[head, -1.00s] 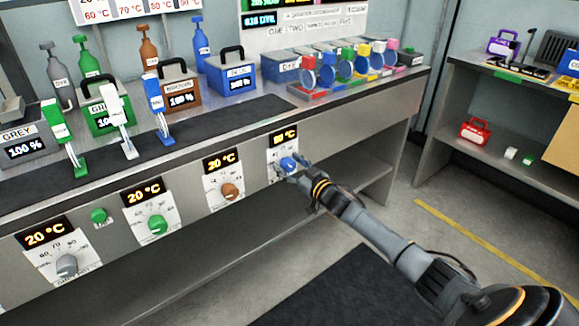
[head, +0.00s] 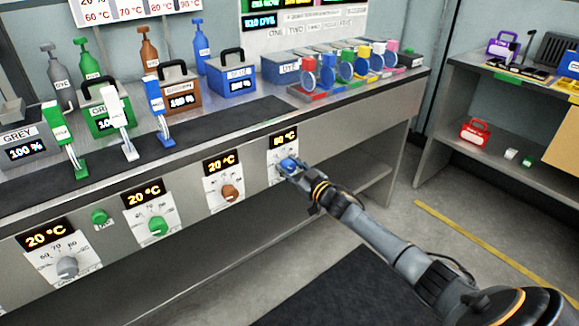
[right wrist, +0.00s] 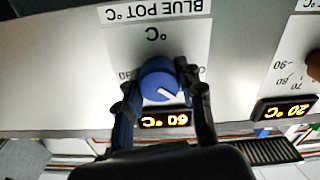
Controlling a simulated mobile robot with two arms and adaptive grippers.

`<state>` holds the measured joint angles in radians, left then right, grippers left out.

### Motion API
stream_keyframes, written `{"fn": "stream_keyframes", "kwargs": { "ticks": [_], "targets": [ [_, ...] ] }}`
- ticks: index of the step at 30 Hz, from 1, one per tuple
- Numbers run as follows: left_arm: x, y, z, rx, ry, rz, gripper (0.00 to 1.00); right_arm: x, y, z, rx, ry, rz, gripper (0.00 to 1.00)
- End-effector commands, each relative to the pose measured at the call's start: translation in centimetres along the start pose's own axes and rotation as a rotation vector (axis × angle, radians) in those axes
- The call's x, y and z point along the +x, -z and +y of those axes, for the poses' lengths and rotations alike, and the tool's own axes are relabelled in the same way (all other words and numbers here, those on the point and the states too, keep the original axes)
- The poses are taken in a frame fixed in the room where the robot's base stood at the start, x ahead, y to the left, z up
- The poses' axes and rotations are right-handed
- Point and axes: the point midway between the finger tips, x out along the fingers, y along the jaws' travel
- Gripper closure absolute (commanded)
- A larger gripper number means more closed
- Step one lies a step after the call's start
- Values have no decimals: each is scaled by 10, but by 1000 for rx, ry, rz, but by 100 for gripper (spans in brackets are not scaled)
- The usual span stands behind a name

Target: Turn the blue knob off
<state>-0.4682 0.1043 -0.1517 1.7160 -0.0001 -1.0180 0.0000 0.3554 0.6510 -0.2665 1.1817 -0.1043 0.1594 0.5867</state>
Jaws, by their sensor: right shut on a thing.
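The blue knob (head: 289,165) is on the front panel of the bench, at the right end of a row of knobs, below a lit temperature display (head: 284,140). In the right wrist view the blue knob (right wrist: 159,80) shows upside down, with a white pointer mark, on a white dial plate (right wrist: 185,40) lettered for the blue pot. My right gripper (head: 294,168) reaches it from the lower right. Its two dark fingers (right wrist: 163,92) lie on either side of the knob and are shut on it. My left gripper is not in view.
The brown knob (head: 229,192), green knob (head: 158,226) and grey knob (head: 67,266) sit further left under displays at 20 °C. Levers, bottles and dye boxes stand on the bench top (head: 250,117). The floor before the panel is clear.

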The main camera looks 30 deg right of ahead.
Motion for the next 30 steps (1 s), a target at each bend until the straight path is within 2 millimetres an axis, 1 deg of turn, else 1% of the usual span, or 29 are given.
{"fn": "stream_keyframes", "kwargs": {
  "ticks": [9, 18, 24, 30],
  "targets": [
    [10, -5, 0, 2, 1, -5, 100, 0, 0, -1, -251, 0, 0, 94],
    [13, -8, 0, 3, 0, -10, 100, 0, -1, -1, -460, 0, 0, 94],
    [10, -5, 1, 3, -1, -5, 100, 0, -1, -2, -545, 0, 0, 94],
    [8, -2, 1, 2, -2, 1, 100, 0, -1, -2, -583, 0, 0, 94]
  ]
}}
